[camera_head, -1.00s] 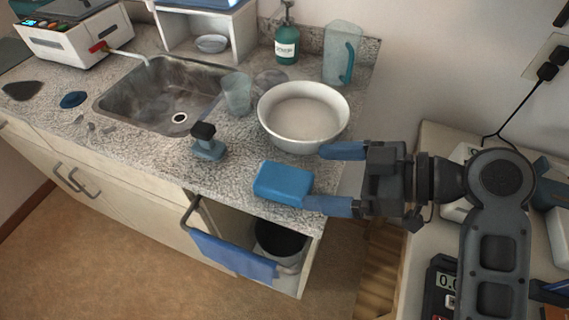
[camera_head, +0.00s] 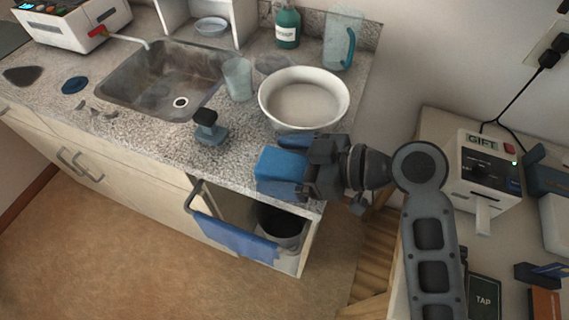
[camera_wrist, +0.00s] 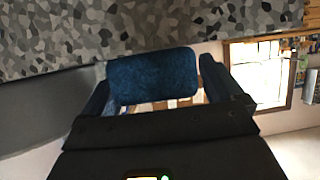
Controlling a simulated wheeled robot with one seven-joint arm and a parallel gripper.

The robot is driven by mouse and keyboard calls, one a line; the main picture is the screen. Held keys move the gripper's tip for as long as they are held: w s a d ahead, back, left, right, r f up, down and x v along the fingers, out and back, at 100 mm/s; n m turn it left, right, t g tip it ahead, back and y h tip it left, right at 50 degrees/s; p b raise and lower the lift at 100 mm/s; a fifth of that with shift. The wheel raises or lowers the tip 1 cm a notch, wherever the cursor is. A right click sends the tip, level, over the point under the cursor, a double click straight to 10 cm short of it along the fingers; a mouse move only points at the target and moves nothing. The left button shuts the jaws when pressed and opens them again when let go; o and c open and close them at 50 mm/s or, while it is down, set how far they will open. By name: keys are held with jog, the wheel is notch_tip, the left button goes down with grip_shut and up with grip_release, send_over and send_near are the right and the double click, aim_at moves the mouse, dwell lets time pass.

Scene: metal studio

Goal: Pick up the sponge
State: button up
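The blue sponge (camera_head: 279,164) lies on the speckled counter near its front right corner. My gripper (camera_head: 291,165) has come in from the right, with one finger on the far side of the sponge and one on the near side. In the wrist view the sponge (camera_wrist: 153,77) sits between the two fingers of my gripper (camera_wrist: 155,80). The fingers are wide apart, and a thin gap shows beside the right finger. Contact at the left finger is hard to tell. My gripper hides the sponge's right end in the head view.
A white bowl (camera_head: 304,97) stands just behind the sponge, close to the far finger. A dark-handled blue tool (camera_head: 210,128) stands to the left. A clear cup (camera_head: 238,79) and the sink (camera_head: 150,85) are farther back. A blue towel (camera_head: 235,240) hangs below the counter edge.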

jog(key=c, duration=1)
jog(key=shift+r, duration=0.1)
